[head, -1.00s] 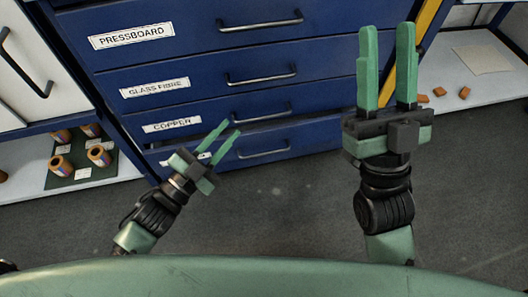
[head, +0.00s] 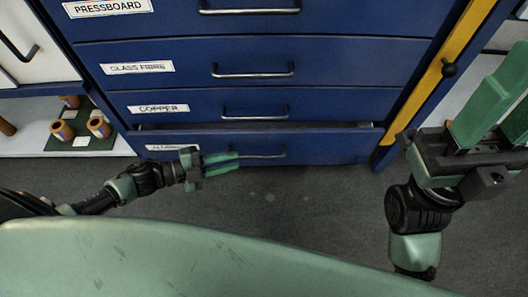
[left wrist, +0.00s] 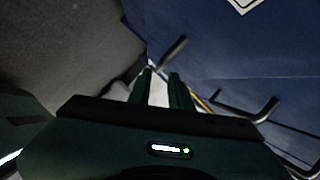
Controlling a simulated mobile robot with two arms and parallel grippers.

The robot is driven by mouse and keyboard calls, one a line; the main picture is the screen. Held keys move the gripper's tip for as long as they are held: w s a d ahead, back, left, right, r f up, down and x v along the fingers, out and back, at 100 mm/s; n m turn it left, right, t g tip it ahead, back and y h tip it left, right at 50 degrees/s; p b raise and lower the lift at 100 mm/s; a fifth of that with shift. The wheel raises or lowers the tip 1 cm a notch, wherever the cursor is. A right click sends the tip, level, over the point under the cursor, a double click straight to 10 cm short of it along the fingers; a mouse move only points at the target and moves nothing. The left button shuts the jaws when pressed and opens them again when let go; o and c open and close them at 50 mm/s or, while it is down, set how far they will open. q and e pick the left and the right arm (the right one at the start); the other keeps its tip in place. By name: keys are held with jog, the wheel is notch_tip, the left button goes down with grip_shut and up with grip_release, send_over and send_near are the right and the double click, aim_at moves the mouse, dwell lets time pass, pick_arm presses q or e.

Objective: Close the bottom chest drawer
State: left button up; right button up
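The blue bottom drawer (head: 315,146) of the chest is slightly open; a dark gap shows along its top edge. My right gripper (head: 508,95) is open and empty at the right edge.
Above are the closed copper drawer (head: 330,104), glass fibre drawer (head: 340,62) and pressboard drawer (head: 350,15). A yellow post (head: 437,78) stands at the right of the chest. Copper-coloured spools (head: 98,127) sit on a low left shelf. The grey floor (head: 300,195) is clear.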

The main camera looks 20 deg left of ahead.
aim_at(254, 157)
pick_arm(q)
jog(key=b+x, duration=0.2)
jog(key=x, duration=0.5)
jog(key=shift+w+d+f+b, duration=0.15)
jog(key=shift+w+d+b, duration=0.05)
jog(key=shift+d+b, duration=0.1)
grip_shut()
dwell(1.1)
